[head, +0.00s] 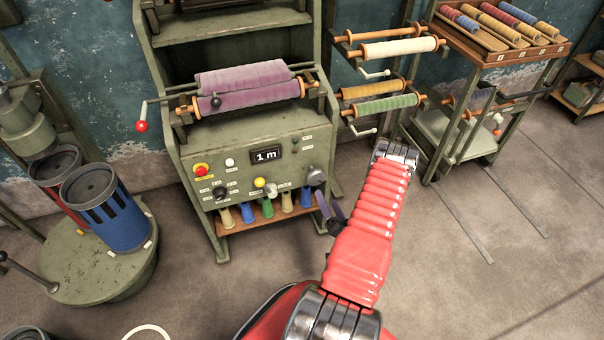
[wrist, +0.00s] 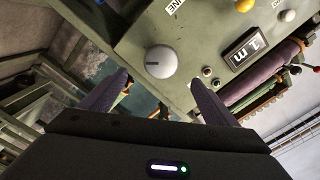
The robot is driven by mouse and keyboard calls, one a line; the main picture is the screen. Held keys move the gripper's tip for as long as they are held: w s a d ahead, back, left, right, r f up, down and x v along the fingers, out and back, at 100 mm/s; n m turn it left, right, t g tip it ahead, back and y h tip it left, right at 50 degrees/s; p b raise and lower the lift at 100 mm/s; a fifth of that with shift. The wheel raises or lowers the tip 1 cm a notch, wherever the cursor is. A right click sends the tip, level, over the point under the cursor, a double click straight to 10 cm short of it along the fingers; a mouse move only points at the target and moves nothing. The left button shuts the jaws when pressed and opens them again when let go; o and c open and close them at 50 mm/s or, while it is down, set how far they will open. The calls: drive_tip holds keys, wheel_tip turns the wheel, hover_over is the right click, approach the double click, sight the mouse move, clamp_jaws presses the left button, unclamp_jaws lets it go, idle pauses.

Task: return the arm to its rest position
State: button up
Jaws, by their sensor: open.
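My red arm is stretched up and forward from the bottom of the head view. My gripper (head: 328,208), partly hidden behind the arm, is near the lower right of the green machine's front (head: 238,160). In the wrist view its two purple-grey fingers (wrist: 160,82) are spread apart with nothing held. A round grey knob (wrist: 160,62) on the machine panel shows between and beyond the fingertips; I cannot tell how far off. A grey knob also shows near the panel's right edge in the head view (head: 316,177).
The display (head: 265,155) reads 1 m. Purple rolls (head: 245,90) sit above the panel. A round green platform with a blue bin (head: 115,215) stands left. A wheeled rack (head: 465,135) with spools is at the right. The floor (head: 490,250) at lower right is clear.

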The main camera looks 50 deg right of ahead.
idle(0.3)
drive_tip(key=s+a+f+n+g+y, duration=0.2)
drive_tip(key=s+f+g+y, duration=0.15)
drive_tip(key=f, duration=0.35)
drive_tip(key=s+a+f+n+g+y, duration=0.2)
drive_tip(key=s+f+g, duration=0.1)
drive_tip(key=f+g, duration=0.3)
drive_tip(key=w+a+r+n+g+y, duration=0.1)
drive_tip(key=a+r+n+g, duration=0.15)
drive_tip(key=r, duration=0.75)
drive_tip(key=w+a+r+n+g+y, duration=0.15)
drive_tip(key=a+r, duration=0.25)
drive_tip(key=r, duration=0.6)
drive_tip(key=w+a+r+n+g, duration=0.15)
drive_tip(key=a+r, duration=0.25)
drive_tip(key=r, duration=0.7)
drive_tip(key=a+r+n+t+y, duration=0.1)
drive_tip(key=a+r+n+t, duration=0.4)
drive_tip(key=a+r, duration=2.4)
drive_tip(key=shift+s+r+n, duration=0.15)
drive_tip(key=shift+r+n, duration=0.6)
drive_tip(key=shift+n, duration=0.4)
